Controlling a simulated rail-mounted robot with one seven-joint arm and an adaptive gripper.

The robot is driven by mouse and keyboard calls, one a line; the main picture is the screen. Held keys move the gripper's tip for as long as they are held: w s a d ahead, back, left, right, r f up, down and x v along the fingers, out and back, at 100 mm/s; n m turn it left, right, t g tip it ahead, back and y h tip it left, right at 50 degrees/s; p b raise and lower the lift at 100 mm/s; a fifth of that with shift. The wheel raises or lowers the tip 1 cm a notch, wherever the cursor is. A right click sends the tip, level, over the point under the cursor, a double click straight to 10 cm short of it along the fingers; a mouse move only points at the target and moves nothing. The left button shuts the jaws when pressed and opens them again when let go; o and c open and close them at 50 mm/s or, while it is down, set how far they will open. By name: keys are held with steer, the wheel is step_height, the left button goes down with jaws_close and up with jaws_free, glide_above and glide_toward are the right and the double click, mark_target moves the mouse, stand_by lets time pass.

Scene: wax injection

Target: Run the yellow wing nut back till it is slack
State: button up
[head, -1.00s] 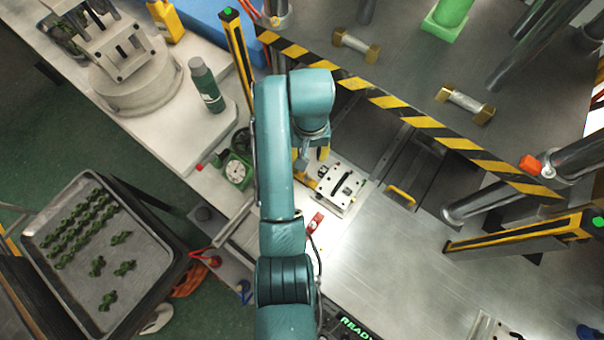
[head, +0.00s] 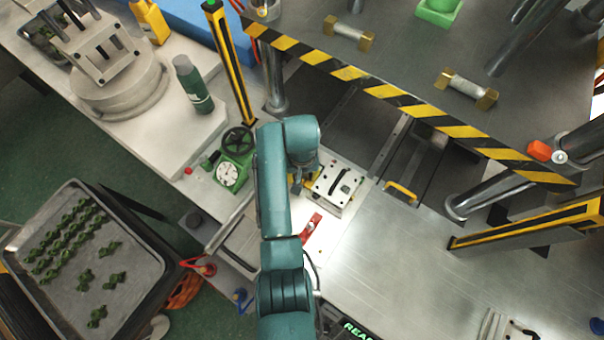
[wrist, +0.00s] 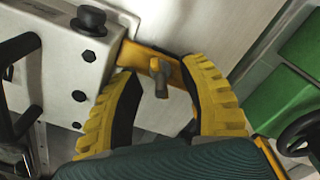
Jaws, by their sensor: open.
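A green dial gauge (head: 230,175) with a handwheel stands left of my arm. A red-handled part (head: 311,226) lies in front of the block. A striped press edge (head: 400,105) overhangs behind. A tray of green pieces (head: 150,262) is at left. The steel table at right is mostly clear.

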jaws_close()
steer(key=shift+n+p, duration=0.3)
steer(key=shift+n, duration=0.1)
steer(key=n+p, duration=0.2)
steer(key=n, duration=0.1)
steer(key=shift+n, duration=0.3)
steer(key=n+p, duration=0.1)
steer(key=n, duration=0.9)
steer(key=shift+s+f+n+p, duration=0.1)
steer(key=shift+n+p, duration=0.3)
steer(key=n, duration=0.5)
